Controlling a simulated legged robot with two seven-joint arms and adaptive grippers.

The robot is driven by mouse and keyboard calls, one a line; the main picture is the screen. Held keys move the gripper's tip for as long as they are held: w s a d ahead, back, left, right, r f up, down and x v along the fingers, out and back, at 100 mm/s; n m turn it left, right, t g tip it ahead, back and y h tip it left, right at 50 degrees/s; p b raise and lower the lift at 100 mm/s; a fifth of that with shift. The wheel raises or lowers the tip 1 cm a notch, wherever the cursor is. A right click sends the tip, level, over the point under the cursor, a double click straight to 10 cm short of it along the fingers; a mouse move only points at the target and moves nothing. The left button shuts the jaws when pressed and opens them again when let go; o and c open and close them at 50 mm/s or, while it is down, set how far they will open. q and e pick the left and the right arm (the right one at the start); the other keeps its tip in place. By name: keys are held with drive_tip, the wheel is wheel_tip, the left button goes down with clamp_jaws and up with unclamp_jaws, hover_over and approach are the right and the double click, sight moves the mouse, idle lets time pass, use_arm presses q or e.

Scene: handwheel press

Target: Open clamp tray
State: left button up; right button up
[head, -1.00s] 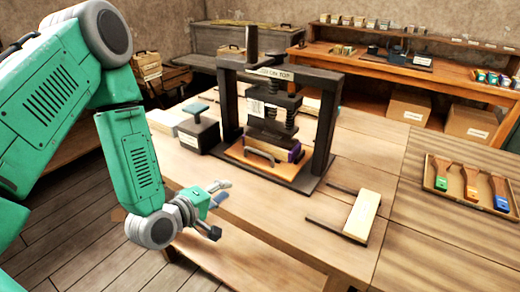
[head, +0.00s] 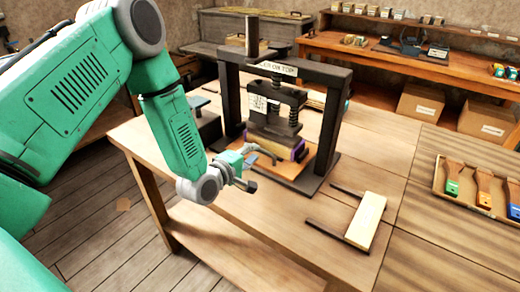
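The press (head: 334,115) is a dark frame on the table, with a screw and springs above a dark block. Low in it sits a tray-like wooden layer (head: 293,164) with a purple-edged piece (head: 299,150) above it. Which part is the clamp tray I cannot tell for sure. My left gripper (head: 261,170) is in front of the press's left side, its fingers spread and nothing between them. Its upper finger overlaps the front of the tray area in the picture; contact cannot be told. The gripper and forearm hide part of the tray front. My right gripper is out of view.
A pale wooden bar with two dark rails (head: 366,220) lies on the table in front of the press. A dark block (head: 207,128) stands left of the press, partly behind my arm.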

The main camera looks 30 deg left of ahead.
use_arm(q)
drive_tip(key=shift+x, duration=1.75)
clamp_jaws()
drive_tip(key=shift+s, duration=0.15)
